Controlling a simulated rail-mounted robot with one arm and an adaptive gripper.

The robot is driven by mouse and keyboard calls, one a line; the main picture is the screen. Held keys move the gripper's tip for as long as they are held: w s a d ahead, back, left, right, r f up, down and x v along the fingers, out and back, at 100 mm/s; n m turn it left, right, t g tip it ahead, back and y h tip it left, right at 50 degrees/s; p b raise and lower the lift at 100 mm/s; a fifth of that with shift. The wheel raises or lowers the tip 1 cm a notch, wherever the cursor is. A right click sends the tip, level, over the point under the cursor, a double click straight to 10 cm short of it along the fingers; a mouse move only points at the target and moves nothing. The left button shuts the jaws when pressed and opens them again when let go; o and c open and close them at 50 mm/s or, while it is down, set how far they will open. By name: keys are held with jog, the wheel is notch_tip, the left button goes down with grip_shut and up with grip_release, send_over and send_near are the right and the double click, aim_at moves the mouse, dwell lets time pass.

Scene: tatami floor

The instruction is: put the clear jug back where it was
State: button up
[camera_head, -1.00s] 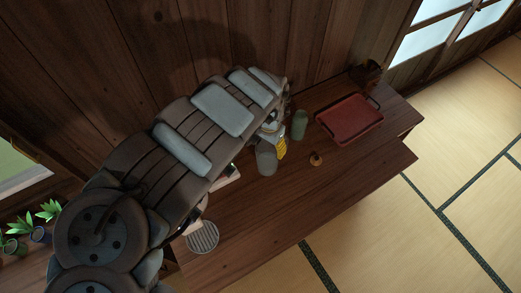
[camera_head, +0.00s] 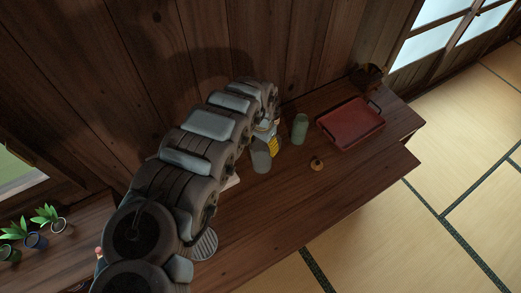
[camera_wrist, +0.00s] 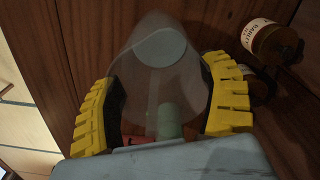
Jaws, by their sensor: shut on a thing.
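The clear jug (camera_head: 261,159) looks grey and see-through in the head view, over the wooden table. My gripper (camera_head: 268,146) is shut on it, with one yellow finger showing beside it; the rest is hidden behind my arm. In the wrist view the jug (camera_wrist: 135,72) sits between the two yellow fingers of my gripper (camera_wrist: 160,75), with a pale round end facing the camera's upper middle. I cannot tell whether the jug touches the table.
A green jar (camera_head: 300,128) stands just right of the jug, with a red tray (camera_head: 350,126) beyond it. A small brown object (camera_head: 317,164) lies in front. A round rack (camera_head: 205,244) is partly behind my arm. A labelled bottle (camera_wrist: 272,40) shows in the wrist view. The front right tabletop is clear.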

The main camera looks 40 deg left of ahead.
aim_at(261, 150)
jog(key=shift+a+f, duration=0.25)
jog(key=shift+a, duration=0.05)
jog(key=shift+w+a+f, duration=0.15)
jog(key=shift+f, duration=1.8)
jog(key=o, duration=1.1)
jog(key=shift+a, duration=0.1)
notch_tip(261, 150, up, 12)
